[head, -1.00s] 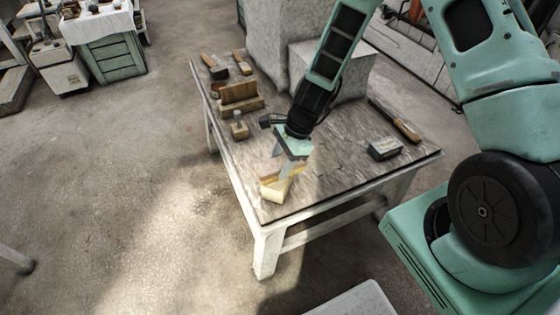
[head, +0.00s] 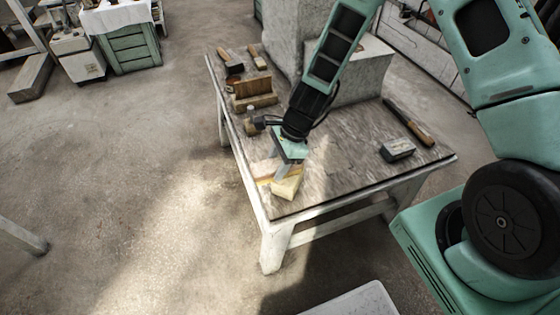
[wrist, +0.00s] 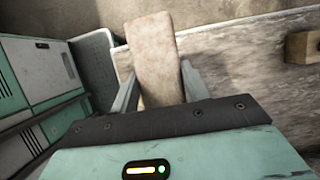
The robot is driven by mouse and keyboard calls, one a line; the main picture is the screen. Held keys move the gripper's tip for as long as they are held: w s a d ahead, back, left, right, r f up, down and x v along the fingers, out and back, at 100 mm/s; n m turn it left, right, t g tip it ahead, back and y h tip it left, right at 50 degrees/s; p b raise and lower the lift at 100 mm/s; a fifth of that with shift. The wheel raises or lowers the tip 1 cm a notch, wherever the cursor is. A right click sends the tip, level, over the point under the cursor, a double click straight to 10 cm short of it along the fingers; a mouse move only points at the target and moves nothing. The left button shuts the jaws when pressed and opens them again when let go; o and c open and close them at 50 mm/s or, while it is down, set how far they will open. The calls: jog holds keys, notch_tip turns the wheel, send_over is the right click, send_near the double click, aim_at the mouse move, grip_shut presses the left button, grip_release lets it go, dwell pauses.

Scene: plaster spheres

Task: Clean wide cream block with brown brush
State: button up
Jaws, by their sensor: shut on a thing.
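My gripper (head: 281,173) is low over the near left part of the table. It is shut on a tan-brown piece, the brown brush (head: 264,168), which lies roughly level. In the wrist view the brush (wrist: 153,58) shows as a long tan block between the two fingers, reaching out beyond them. The cream block (head: 288,188) is pale yellow and sits on the table near its front corner, just below and to the right of the brush. The brush overlaps it in the head view. Whether they touch is not clear. The bristles are hidden.
The table (head: 330,190) is bare in front of my gripper. A wooden holder (head: 255,101) and small tools stand along its left edge. A dark grey block (head: 397,150) and a wooden-handled tool (head: 410,124) lie at right. Large pale plaster blocks (head: 362,72) stand behind.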

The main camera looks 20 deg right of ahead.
jog(key=shift+d, duration=2.2)
jog(key=shift+a+p, duration=0.4)
jog(key=shift+a, duration=1.8)
jog(key=shift+r, duration=0.1)
jog(key=shift+d+r+p, duration=0.35)
jog(key=shift+d, duration=0.2)
jog(key=shift+d+r+p, duration=0.3)
jog(key=shift+d+r, duration=0.05)
jog(key=shift+d, duration=0.2)
